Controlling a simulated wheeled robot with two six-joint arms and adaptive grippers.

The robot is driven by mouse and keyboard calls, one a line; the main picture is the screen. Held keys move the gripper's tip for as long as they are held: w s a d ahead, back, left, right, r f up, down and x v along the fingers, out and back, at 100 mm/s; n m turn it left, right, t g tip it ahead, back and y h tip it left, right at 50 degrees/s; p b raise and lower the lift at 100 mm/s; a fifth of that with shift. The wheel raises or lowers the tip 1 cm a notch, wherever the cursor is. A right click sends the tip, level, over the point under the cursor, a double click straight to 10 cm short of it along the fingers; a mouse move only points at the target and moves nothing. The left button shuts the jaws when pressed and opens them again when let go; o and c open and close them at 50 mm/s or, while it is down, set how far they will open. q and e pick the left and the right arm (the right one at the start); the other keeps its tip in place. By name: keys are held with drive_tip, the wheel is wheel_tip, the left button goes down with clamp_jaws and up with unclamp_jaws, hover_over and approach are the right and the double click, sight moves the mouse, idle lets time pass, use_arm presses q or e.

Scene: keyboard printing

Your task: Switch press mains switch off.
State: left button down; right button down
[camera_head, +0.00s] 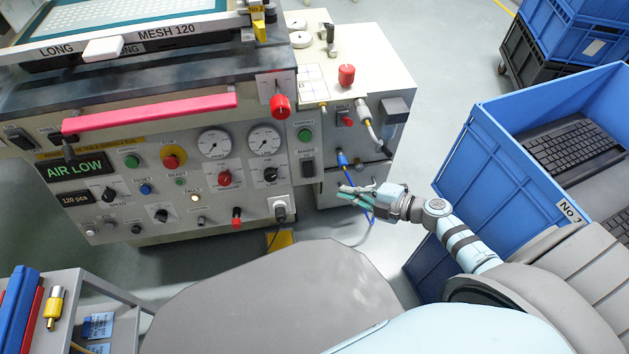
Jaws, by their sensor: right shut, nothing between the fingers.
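The press control panel (185,225) fills the left and middle of the view, with a lit green "AIR LOW" display (77,168). No label that I can read names the mains switch. A black switch (20,139) sits at the panel's far left end, its label too small to read. My right gripper (350,196) is shut and empty, in front of the cabinet's lower right part, near a blue hose. My left gripper is out of view.
A blue crate (468,150) holding keyboards stands right of my right arm. A pink-red bar (150,113) runs along the panel's top. A blue hose (356,170) hangs by my right gripper. A cart (115,290) stands at lower left.

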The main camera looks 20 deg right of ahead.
sight(308, 169)
drive_tip(key=shift+a, duration=0.1)
